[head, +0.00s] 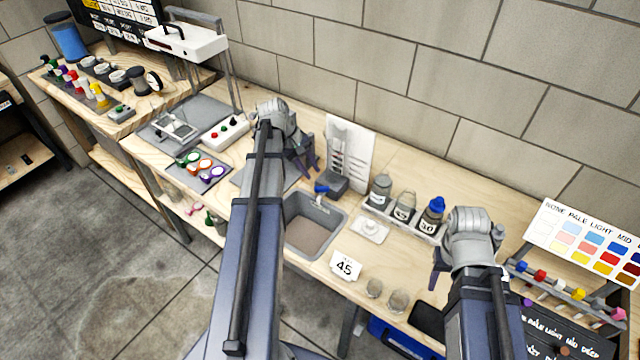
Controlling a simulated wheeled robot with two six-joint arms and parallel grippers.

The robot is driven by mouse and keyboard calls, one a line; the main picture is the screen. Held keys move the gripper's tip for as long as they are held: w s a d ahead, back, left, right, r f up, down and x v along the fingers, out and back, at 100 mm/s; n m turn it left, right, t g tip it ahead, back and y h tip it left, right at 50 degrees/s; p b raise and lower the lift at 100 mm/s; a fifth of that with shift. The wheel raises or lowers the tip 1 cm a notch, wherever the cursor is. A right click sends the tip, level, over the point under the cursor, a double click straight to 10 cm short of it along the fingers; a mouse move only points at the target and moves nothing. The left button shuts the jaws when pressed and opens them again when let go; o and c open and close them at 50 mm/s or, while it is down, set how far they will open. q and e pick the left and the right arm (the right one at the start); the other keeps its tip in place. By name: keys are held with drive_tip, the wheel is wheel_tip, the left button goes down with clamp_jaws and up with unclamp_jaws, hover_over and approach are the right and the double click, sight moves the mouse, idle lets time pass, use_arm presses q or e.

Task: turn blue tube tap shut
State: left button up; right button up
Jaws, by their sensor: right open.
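The blue tap handle (322,188) sits at the front of a dark grey block (336,180), beside the back edge of a grey basin (341,222). A clear upright tube (338,140) stands above the block against a white marked panel (359,150). My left gripper (308,170) is just up and left of the blue handle, with its dark fingers apart and nothing seen between them. It looks clear of the handle, but exact depth is hard to tell. My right gripper (437,272) is open and empty, right of the basin and partly hidden by its own wrist.
Several bottles (404,206) stand in a rack right of the tap. A control box (226,132) stands to the left. A block wall closes the back.

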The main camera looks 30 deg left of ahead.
sight(322, 187)
use_arm(q)
drive_tip(key=n, duration=1.2)
use_arm(e)
drive_tip(key=shift+w, duration=0.15)
drive_tip(key=shift+f, duration=0.1)
use_arm(q)
drive_tip(key=b+x, duration=0.7)
drive_tip(key=x, duration=0.1)
drive_tip(key=shift+a, duration=0.1)
use_arm(e)
wheel_tip(322, 187, down, 7)
drive_tip(key=shift+f, duration=0.1)
use_arm(q)
clamp_jaws()
